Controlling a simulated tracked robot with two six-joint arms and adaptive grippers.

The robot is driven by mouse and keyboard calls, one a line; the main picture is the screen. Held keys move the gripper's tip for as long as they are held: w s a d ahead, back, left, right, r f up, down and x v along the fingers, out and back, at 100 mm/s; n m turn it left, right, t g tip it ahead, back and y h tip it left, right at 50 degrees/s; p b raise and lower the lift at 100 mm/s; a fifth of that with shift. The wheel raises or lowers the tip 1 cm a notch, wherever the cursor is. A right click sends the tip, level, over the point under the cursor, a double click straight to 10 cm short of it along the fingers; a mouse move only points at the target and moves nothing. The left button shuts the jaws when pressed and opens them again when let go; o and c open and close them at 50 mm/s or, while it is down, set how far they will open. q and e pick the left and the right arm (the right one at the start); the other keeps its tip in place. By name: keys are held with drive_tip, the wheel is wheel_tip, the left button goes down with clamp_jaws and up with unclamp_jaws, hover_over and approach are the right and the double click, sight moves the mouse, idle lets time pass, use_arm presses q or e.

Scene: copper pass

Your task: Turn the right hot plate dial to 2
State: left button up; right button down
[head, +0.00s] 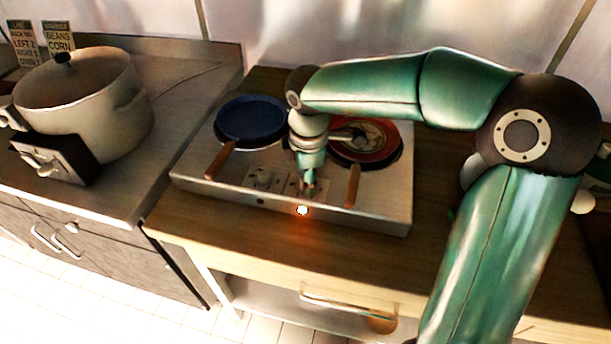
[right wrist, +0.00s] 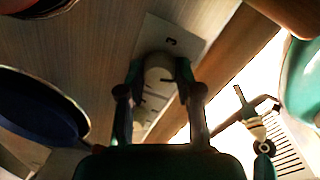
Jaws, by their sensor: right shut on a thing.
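The hot plate (head: 385,214) is a metal box on the wooden counter, with two dials on its front part. My right gripper (head: 308,186) reaches down over the right dial. In the right wrist view, its two fingers (right wrist: 160,92) are shut on the pale, rounded right dial (right wrist: 158,75), one on each side. A white plate with dark marks (right wrist: 172,42) lies under this dial; I cannot read the setting. The left dial (head: 262,178) is free, to the left of the gripper. My left gripper is out of view.
A blue pan (head: 250,120) sits on the left burner and a red pan (head: 386,150) on the right one; their handles point forward, either side of the dials. A big pot (head: 90,92) stands left.

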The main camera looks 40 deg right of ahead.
drive_tip(key=shift+n, duration=1.3)
drive_tip(key=c, duration=0.8)
unclamp_jaws()
drive_tip(key=shift+o, duration=0.2)
wheel_tip(320, 180, up, 12)
drive_tip(key=shift+s+a, duration=0.15)
drive_tip(key=shift+s, duration=0.3)
